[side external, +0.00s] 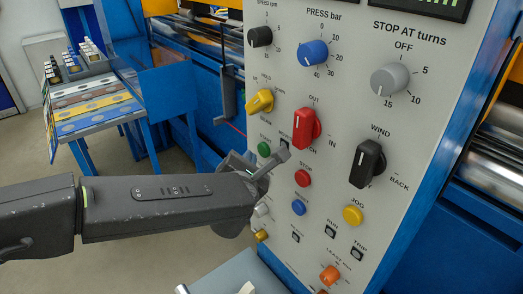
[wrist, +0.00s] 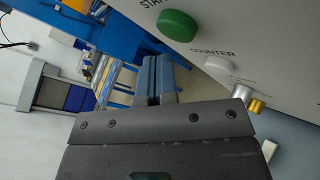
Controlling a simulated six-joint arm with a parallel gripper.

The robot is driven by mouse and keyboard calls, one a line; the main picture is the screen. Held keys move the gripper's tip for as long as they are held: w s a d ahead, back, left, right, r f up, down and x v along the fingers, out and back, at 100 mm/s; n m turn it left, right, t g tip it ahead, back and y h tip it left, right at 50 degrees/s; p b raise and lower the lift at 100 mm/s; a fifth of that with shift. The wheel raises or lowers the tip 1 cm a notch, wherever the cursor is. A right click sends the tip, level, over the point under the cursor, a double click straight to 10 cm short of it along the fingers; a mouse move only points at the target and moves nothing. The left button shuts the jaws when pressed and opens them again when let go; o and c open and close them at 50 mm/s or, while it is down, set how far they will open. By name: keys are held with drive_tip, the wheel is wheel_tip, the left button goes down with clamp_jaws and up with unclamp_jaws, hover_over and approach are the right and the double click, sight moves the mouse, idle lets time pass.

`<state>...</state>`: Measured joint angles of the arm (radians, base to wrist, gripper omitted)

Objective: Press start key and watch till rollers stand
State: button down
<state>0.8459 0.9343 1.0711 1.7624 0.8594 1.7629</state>
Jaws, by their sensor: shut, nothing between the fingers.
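The green start key (side external: 264,149) is a round button at the left edge of the grey control panel (side external: 338,90). In the wrist view the green key (wrist: 177,25) is large, near the top, with part of its START label showing. My gripper (side external: 283,156) is shut and empty in front of the panel, just right of and below the green key in the side view. Its shut fingers (wrist: 157,70) point up the wrist picture, below the key, with a gap between in that view. Shiny rollers (side external: 497,165) show at the right; whether they turn cannot be told.
The red stop button (side external: 303,178), blue button (side external: 298,208) and yellow jog button (side external: 352,215) sit close by. A white counter button (wrist: 218,65) and a gold knob (wrist: 257,105) are near my fingers. A blue bench (side external: 165,90) stands behind at left.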

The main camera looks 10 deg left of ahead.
drive_tip(key=shift+w+d, duration=0.1)
idle(0.7)
drive_tip(key=shift+w+d, duration=0.2)
drive_tip(key=shift+w+d+r, duration=0.15)
drive_tip(key=shift+w+r, duration=0.05)
drive_tip(key=shift+w, duration=0.15)
idle(1.7)
drive_tip(key=shift+s+a+r, duration=0.1)
drive_tip(key=shift+s+a, duration=0.05)
drive_tip(key=shift+a, duration=0.05)
drive_tip(key=shift+s+d+r, duration=0.1)
idle(0.4)
drive_tip(key=shift+s+a, duration=1.75)
